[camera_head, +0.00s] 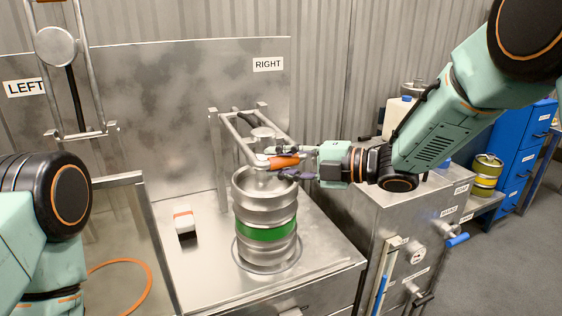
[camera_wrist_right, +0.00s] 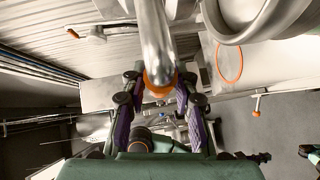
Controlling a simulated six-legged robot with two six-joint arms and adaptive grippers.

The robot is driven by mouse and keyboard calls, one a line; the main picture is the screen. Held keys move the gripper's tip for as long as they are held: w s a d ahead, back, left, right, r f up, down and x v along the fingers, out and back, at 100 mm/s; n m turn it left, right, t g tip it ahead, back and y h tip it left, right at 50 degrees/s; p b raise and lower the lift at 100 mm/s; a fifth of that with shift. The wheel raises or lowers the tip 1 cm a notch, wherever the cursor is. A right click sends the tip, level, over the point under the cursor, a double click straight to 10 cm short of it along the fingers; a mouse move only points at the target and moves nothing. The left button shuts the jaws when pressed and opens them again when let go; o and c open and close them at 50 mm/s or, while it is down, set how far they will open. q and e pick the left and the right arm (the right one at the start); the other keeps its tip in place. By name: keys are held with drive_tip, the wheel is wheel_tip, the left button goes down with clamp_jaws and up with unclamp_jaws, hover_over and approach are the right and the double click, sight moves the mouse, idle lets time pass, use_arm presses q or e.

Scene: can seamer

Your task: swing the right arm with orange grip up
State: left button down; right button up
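The station's right arm (camera_head: 240,140), a metal tube frame with a round pad, lies lowered over the top of a steel keg (camera_head: 264,209) with a green band. Its orange grip (camera_head: 284,161) points toward my right gripper (camera_head: 292,163). In the right wrist view, the orange grip (camera_wrist_right: 158,84) ends the metal tube and sits between the purple-padded fingers of my right gripper (camera_wrist_right: 158,100). The fingers stand apart on both sides of it, with narrow gaps. My left gripper is out of view; only part of my left arm shows.
A steel cabinet (camera_head: 390,220) with a gauge stands right of the bench. Open floor lies at the far right.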

clamp_jaws()
idle(0.5)
drive_tip(key=shift+r+p, duration=0.75)
drive_tip(key=shift+p, duration=0.15)
drive_tip(key=w+a+r+m+p, duration=0.1)
drive_tip(key=w+r+p, duration=0.2)
drive_tip(key=r+p, duration=0.6)
drive_tip(key=w+a+r+g+h+p, duration=0.1)
drive_tip(key=w+r+p, duration=0.2)
drive_tip(key=r+p, duration=0.6)
drive_tip(key=shift+m, duration=0.4)
drive_tip(key=shift+h, duration=0.3)
